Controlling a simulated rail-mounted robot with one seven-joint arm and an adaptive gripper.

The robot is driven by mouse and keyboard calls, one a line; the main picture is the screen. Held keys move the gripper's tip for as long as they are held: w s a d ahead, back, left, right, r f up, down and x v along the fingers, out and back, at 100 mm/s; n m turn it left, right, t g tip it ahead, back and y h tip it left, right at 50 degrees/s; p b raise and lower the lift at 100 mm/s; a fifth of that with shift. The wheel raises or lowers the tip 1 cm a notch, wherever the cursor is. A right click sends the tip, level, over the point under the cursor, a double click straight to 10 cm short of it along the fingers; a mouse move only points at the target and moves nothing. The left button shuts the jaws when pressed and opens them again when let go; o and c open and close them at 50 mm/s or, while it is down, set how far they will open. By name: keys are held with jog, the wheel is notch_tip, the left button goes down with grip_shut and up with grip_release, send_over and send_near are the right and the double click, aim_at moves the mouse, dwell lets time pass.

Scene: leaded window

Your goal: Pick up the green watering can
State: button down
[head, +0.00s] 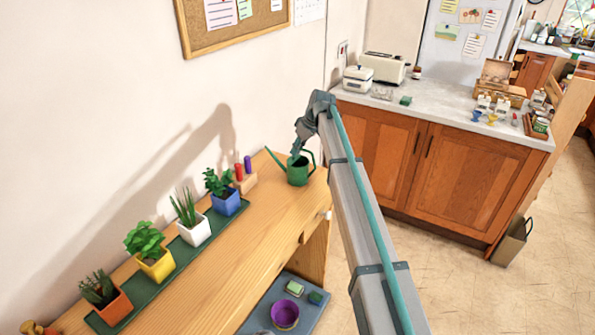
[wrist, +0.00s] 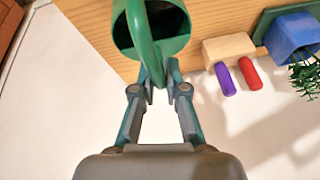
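The green watering can (head: 298,171) stands upright near the far end of the wooden table, its spout pointing left and its handle on the right. In the wrist view the can (wrist: 177,45) shows from above, with its dark opening and a green handle strip running down between my fingers. My gripper (head: 296,152) is at the top of the can in the head view. In the wrist view my gripper (wrist: 160,80) has its fingertips close together on either side of the handle strip and appears shut on it. The exact contact is partly hidden by the handle.
A wooden block (head: 244,183) with red and purple pegs stands left of the can. Beyond it a blue potted plant (head: 226,203) and several other pots stand on a green tray (head: 160,285). The wall is close behind. The counter (head: 450,110) stands to the right.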

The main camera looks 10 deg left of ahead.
jog(key=shift+r, duration=0.1)
dwell(0.4)
jog(key=shift+r+b, duration=0.4)
jog(key=shift+r, duration=0.95)
jog(key=s+a+r+b, duration=0.1)
jog(key=s+r+b, duration=0.3)
jog(key=s+r, duration=0.6)
jog(key=s, duration=0.4)
jog(key=shift+r, duration=0.2)
